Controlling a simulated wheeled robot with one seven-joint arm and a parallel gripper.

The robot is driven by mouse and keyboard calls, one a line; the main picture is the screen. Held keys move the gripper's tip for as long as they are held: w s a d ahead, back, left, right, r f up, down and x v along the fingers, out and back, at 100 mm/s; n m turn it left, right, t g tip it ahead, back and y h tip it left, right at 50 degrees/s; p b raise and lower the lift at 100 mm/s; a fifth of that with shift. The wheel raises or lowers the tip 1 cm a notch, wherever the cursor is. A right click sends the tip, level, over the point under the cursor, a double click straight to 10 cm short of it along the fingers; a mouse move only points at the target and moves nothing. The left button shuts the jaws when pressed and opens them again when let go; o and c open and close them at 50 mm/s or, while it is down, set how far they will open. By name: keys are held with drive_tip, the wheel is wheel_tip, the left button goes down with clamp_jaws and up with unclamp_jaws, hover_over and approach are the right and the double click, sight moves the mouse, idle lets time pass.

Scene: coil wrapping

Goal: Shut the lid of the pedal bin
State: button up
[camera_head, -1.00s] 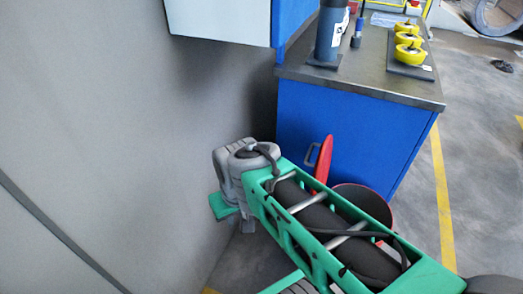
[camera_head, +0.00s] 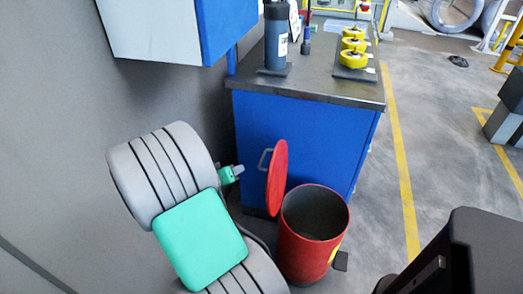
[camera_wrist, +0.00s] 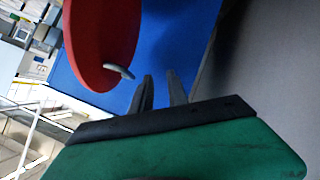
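The red pedal bin (camera_head: 306,258) stands on the floor in front of the blue cabinet, with its dark inside showing. Its round red lid (camera_head: 277,180) stands upright at the bin's left side, open. In the wrist view the lid (camera_wrist: 98,40) fills the upper left. My gripper (camera_head: 240,169) is left of the lid in the head view, apart from it. The wrist view shows my gripper's two dark fingers (camera_wrist: 160,84) apart with nothing between them. The bin's body does not show there. The pedal (camera_head: 341,261) is at the bin's lower right.
A grey wall is at left. Open floor (camera_head: 385,220) lies at right.

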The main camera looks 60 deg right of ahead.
sight(264, 153)
drive_tip(key=s+d+h, duration=0.1)
drive_tip(key=d, duration=0.3)
drive_tip(key=s+d, duration=0.2)
drive_tip(key=d, duration=0.2)
drive_tip(key=s+d+g+h, duration=0.1)
drive_tip(key=s+d, duration=0.1)
drive_tip(key=d, duration=0.2)
drive_tip(key=shift+f+h, duration=0.3)
drive_tip(key=shift+f, duration=0.1)
drive_tip(key=shift+c, duration=0.6)
clamp_jaws()
